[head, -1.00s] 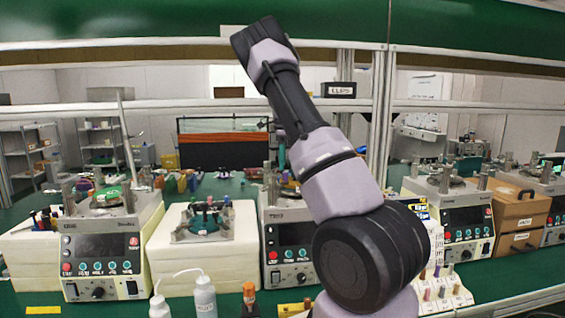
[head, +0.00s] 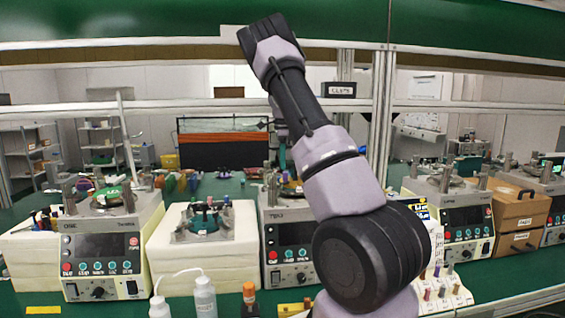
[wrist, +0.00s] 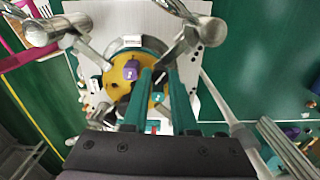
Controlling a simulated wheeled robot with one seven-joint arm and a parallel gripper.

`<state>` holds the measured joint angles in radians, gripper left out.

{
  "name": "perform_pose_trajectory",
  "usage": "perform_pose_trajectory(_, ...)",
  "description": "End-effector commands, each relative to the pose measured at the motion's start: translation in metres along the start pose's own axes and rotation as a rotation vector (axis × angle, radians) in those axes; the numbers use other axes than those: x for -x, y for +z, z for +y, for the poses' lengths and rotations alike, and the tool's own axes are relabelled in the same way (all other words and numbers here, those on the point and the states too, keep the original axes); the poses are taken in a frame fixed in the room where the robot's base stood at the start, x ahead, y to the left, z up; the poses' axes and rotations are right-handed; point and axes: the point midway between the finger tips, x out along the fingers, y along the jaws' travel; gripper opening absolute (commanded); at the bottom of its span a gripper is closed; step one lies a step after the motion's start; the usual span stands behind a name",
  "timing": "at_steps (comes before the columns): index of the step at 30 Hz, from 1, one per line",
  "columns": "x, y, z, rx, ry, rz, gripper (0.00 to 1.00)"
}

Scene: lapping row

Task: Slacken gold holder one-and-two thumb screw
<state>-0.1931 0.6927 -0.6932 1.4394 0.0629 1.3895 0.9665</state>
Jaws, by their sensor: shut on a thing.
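In the wrist view the gold holder (wrist: 118,84), a round yellow disc, lies inside a teal-edged ring on a pale machine top. A purple piece (wrist: 131,71) with a white mark stands on it. A teal piece (wrist: 157,98) with a mark shows between my fingers. My gripper (wrist: 161,74), with two long teal fingers, reaches down to the right edge of the gold holder. Its tips are closed on a small dark part there, apparently the thumb screw, mostly hidden by the fingers. In the head view my arm hides the gripper.
Metal arms with round ends (wrist: 40,33) reach over the disc close to my fingers. In the head view a control-panel machine (head: 292,240) stands beside my arm. A white block (head: 200,250) with a fixture and white bottles (head: 204,297) are to its left.

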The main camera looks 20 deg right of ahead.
Motion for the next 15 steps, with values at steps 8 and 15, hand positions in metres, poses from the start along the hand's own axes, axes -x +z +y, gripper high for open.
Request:
perform_pose_trajectory(8, 0.0011, -0.0007, -0.0003, 0.254, -0.002, -0.001, 0.00)
perform_pose_trajectory(15, 0.0012, -0.0009, -0.0005, 0.482, -0.003, -0.001, 0.00)
